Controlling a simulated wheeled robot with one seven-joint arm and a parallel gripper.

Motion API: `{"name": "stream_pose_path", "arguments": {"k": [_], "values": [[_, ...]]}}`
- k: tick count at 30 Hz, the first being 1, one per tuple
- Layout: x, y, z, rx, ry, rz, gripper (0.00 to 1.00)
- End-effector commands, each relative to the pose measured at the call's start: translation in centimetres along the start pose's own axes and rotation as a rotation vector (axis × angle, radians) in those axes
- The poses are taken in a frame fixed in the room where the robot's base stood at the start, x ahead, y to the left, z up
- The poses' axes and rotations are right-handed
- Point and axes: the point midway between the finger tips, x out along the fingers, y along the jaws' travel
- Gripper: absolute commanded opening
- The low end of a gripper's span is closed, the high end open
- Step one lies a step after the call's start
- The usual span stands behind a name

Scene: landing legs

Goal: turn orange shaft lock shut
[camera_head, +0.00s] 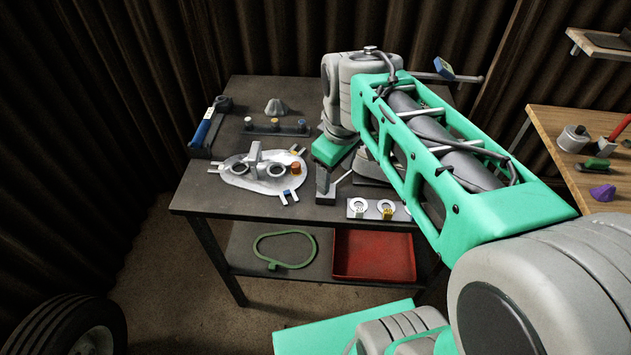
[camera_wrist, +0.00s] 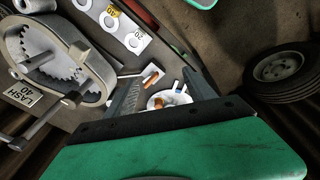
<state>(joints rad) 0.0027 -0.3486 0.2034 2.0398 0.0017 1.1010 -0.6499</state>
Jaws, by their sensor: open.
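A pale, flat oval plate (camera_head: 240,181) with grey fittings lies on the dark table, left of my arm in the head view. A small orange piece (camera_head: 295,168) stands at the plate's right side; I cannot tell which way it is turned. A blue-tipped piece (camera_head: 288,195) is at the plate's near edge. In the wrist view, my gripper (camera_wrist: 163,85) is open, its two dark fingers apart. A pale round part with orange (camera_wrist: 180,89) and blue on it shows between them, beyond the fingertips. No contact shows. An orange-tipped piece (camera_wrist: 150,78) lies just left.
A toothed ring (camera_wrist: 60,70) labelled "LASH 40" stands close by in the wrist view. A washer board (camera_head: 371,209) lies at the table's front edge. A blue-handled tool (camera_head: 204,128) and a peg rack (camera_head: 275,128) stand behind the plate. A red tray (camera_head: 372,256) sits on the lower shelf.

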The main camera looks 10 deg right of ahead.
Motion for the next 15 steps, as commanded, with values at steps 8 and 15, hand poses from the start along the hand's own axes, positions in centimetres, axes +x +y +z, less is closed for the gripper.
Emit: {"name": "stream_pose_path", "arguments": {"k": [8, 15], "values": [[2.9, 3.8, -5.0, -0.587, -0.088, -0.122, 0.69], [6.2, 3.5, -4.7, -0.613, -0.089, -0.127, 0.69]]}}
